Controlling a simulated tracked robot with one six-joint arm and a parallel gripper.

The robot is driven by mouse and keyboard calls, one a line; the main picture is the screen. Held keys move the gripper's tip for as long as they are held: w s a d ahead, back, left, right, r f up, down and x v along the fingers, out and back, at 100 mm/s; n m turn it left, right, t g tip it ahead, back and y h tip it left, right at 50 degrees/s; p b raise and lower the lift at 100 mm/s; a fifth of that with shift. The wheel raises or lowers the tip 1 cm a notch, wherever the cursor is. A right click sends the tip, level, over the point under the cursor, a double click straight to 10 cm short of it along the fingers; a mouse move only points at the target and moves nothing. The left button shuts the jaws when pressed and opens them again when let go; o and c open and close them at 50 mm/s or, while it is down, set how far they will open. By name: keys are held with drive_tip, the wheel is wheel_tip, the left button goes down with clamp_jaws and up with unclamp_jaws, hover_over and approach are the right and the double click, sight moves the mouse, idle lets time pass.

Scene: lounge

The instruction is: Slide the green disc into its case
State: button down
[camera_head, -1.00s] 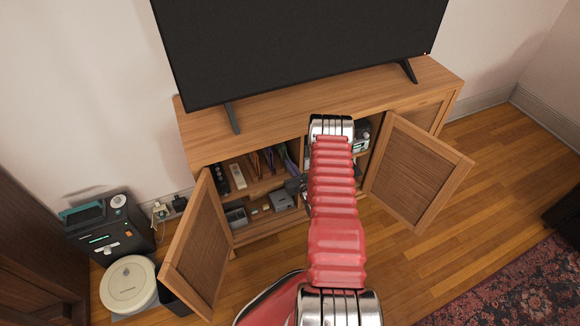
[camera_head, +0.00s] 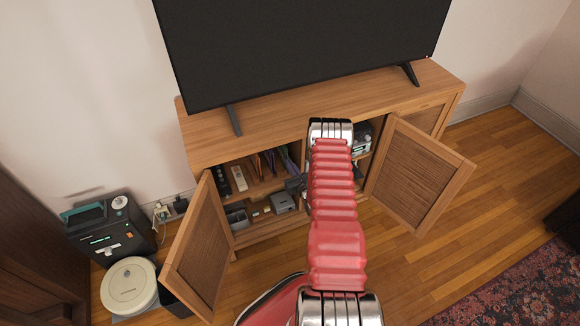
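I cannot make out the green disc or tell which case is its own. Several thin upright cases (camera_head: 269,163) stand on the upper shelf of the open left compartment in the wooden cabinet. My red arm reaches forward over the cabinet front and covers its middle. A small dark part beside the arm, at the compartment's right side, may be my gripper (camera_head: 296,184). Its fingers are too small and too hidden to read, and I cannot see whether it holds anything.
The left cabinet door (camera_head: 201,250) and right door (camera_head: 417,176) stand open on either side of my arm. A grey box (camera_head: 284,202) sits on the lower shelf. A large television (camera_head: 300,45) stands on top. A round white device (camera_head: 129,285) is on the floor at left.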

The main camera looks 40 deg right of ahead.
drive_tip(key=shift+w, duration=0.1)
drive_tip(key=c, duration=2.4)
unclamp_jaws()
drive_tip(key=shift+c, duration=0.2)
drive_tip(key=o, duration=0.5)
drive_tip(key=shift+c, duration=0.2)
drive_tip(key=v, duration=1.3)
drive_tip(key=shift+s, duration=0.4)
